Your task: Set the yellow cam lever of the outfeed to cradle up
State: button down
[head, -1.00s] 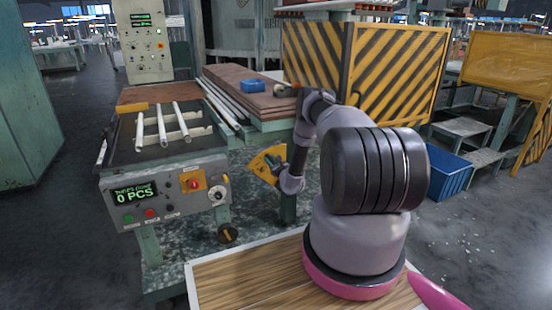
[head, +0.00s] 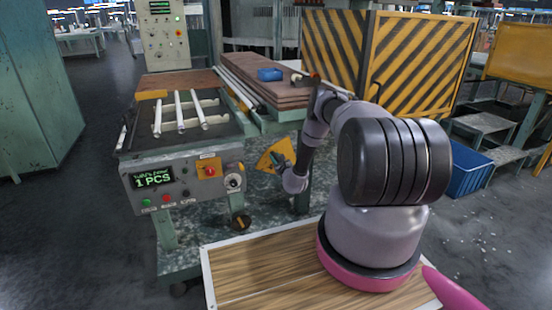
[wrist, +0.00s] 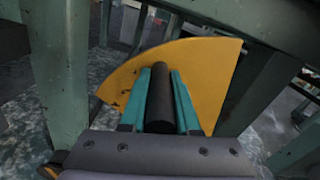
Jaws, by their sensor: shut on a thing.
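The outfeed's yellow cam plate, a fan-shaped sector (wrist: 215,75), fills the middle of the wrist view. In the head view the yellow plate (head: 274,153) shows under the bench, right of the control box. A dark round lever bar (wrist: 160,105) lies across the plate's face. My gripper (wrist: 161,74) is shut on this bar, with one teal finger on each side of it. In the head view my gripper (head: 281,163) is small and partly covers the plate. The lever's pivot and any position marks cannot be made out.
The control box (head: 184,183) carries a green display reading 1 PCS and a red knob (head: 210,171). Three pale tubes (head: 180,110) lie on the bench rack. Green bench legs (wrist: 62,75) stand close beside the plate. A striped yellow-black box (head: 420,60) stands behind my arm.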

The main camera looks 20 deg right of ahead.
jog(key=c, duration=0.7)
grip_release()
jog(key=shift+o, duration=0.2)
jog(key=shift+s, duration=0.1)
jog(key=s, duration=1)
jog(key=shift+s+d, duration=0.15)
jog(key=shift+s, duration=0.15)
